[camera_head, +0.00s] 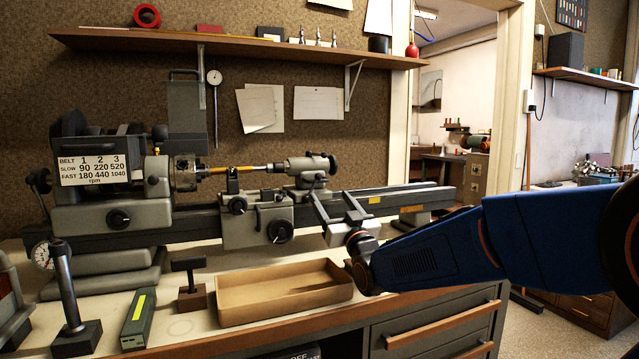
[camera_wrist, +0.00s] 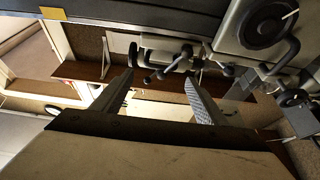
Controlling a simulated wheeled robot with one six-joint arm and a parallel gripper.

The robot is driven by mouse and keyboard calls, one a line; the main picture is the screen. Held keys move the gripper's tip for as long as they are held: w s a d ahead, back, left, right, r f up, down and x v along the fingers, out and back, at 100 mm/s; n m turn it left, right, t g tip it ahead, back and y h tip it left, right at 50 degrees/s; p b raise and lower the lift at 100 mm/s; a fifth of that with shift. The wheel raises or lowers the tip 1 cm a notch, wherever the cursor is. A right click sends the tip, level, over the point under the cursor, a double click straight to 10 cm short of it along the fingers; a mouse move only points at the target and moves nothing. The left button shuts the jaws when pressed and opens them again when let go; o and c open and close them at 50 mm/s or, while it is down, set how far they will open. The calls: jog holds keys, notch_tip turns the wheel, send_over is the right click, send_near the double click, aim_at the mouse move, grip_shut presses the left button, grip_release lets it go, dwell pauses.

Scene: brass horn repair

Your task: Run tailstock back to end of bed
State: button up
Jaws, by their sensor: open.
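The grey tailstock (camera_head: 304,172) stands on the lathe bed (camera_head: 400,195), just right of the carriage (camera_head: 257,215), with its handwheel (camera_head: 332,163) on its right end. A slim brass-coloured workpiece (camera_head: 238,169) runs from the chuck (camera_head: 184,172) toward the tailstock; I cannot tell whether the tailstock's point touches it. My gripper (camera_head: 334,201) is open and empty, in front of the bed, below and right of the tailstock. In the wrist view my gripper (camera_wrist: 160,76) shows both fingers apart, with dark levers and knobs beyond them; I cannot tell which parts these are.
The bed is clear to the right of the tailstock. An open cardboard tray (camera_head: 285,307) lies on the bench in front of the lathe. A tool stand (camera_head: 192,285) and a green box (camera_head: 138,320) are left of it. A shelf (camera_head: 230,45) hangs above.

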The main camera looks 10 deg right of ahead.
aim_at(319, 182)
jog(key=x, duration=1)
jog(key=shift+s, duration=0.1)
jog(key=c, duration=1.2)
jog(key=w+d, duration=0.3)
jog(key=d, duration=1)
jog(key=w+d, duration=0.4)
jog(key=d, duration=1)
jog(key=w+d, duration=0.4)
jog(key=d, duration=1)
jog(key=shift+w, duration=0.15)
jog(key=shift+c, duration=0.2)
jog(key=o, duration=1.2)
jog(key=shift+o, duration=0.2)
